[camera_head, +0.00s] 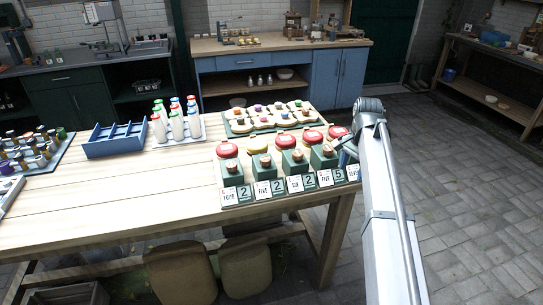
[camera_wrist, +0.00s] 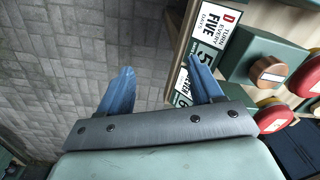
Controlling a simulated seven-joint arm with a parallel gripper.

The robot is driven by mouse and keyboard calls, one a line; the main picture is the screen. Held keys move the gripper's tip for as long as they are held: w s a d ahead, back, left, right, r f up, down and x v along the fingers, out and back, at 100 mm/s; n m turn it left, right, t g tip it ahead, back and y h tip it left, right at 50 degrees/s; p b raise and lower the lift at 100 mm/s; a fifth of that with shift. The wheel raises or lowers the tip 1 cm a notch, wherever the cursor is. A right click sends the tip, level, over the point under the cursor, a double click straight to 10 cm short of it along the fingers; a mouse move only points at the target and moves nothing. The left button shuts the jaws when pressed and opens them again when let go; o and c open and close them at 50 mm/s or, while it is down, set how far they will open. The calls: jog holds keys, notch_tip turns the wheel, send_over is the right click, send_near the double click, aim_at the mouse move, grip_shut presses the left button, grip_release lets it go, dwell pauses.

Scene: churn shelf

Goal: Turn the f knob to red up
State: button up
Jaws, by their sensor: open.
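A row of green blocks with wooden knobs stands along the table's right front edge, including a knob (camera_head: 265,160) behind a FIVE card. In the wrist view one round wooden knob (camera_wrist: 267,73) with a pale stripe sits on a green block, beside a card (camera_wrist: 222,27) reading D, TURN EVERY FIVE DAYS. I cannot read an F on any card, so I cannot tell which knob is f. My gripper (camera_wrist: 161,82) is open and empty, its blue fingers apart. In the head view it (camera_head: 346,155) is at the row's right end and hides part of it.
Red lids (camera_head: 228,150) sit behind the blocks. Stone floor (camera_head: 480,210) lies clear to the right.

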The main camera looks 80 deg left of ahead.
jog(key=s+a+r, duration=0.4)
jog(key=s, duration=0.2)
jog(key=s+a+r, duration=0.4)
jog(key=s, duration=0.3)
jog(key=n, duration=0.1)
send_near(265, 159)
notch_tip(265, 159, down, 9)
jog(key=shift+a+r, duration=0.15)
jog(key=shift+r, duration=0.05)
jog(key=c, duration=1.1)
jog(key=shift+o, duration=0.2)
